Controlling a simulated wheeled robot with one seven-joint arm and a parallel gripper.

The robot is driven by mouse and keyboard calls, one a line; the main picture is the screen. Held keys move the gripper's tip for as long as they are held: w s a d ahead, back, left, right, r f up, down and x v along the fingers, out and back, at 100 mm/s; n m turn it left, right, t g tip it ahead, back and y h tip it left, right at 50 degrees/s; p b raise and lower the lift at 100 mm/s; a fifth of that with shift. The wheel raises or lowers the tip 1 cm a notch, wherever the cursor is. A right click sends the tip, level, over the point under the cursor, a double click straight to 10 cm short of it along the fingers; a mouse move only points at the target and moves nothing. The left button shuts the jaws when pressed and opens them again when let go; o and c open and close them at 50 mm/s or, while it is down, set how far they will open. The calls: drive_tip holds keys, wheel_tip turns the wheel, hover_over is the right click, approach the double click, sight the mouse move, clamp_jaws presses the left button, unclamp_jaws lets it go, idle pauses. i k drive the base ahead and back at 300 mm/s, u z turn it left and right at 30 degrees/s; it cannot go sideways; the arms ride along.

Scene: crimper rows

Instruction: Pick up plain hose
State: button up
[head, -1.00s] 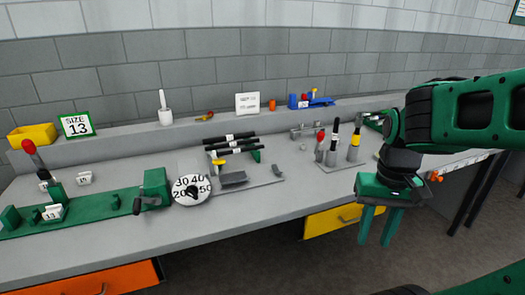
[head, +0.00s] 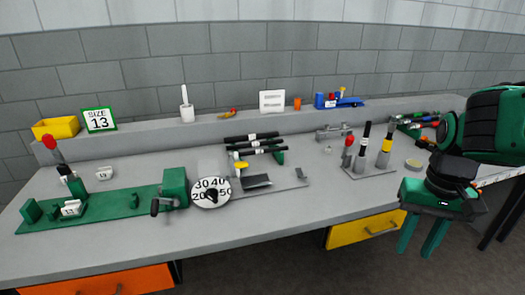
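Several black hoses (head: 250,137) lie side by side across a rack in the middle of the bench, some with small white labels. I cannot tell from here which is the plain one, as the labels are too small to read. A yellow-topped part (head: 240,166) stands just in front of them. My gripper (head: 421,240) is at the lower right, fingers pointing down with a gap between them. It is open and empty, in front of the bench's front edge and well to the right of the hoses.
A green crimper bench (head: 100,208) with a round dial (head: 211,193) sits left of the rack. Upright tools (head: 385,150) stand on a grey plate to the right. A back ledge holds a yellow bin (head: 56,128) and a size 13 sign (head: 98,119). Bare bench lies along the front.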

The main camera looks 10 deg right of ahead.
sight(264, 151)
drive_tip(key=i, duration=0.85)
drive_tip(key=u, duration=0.1)
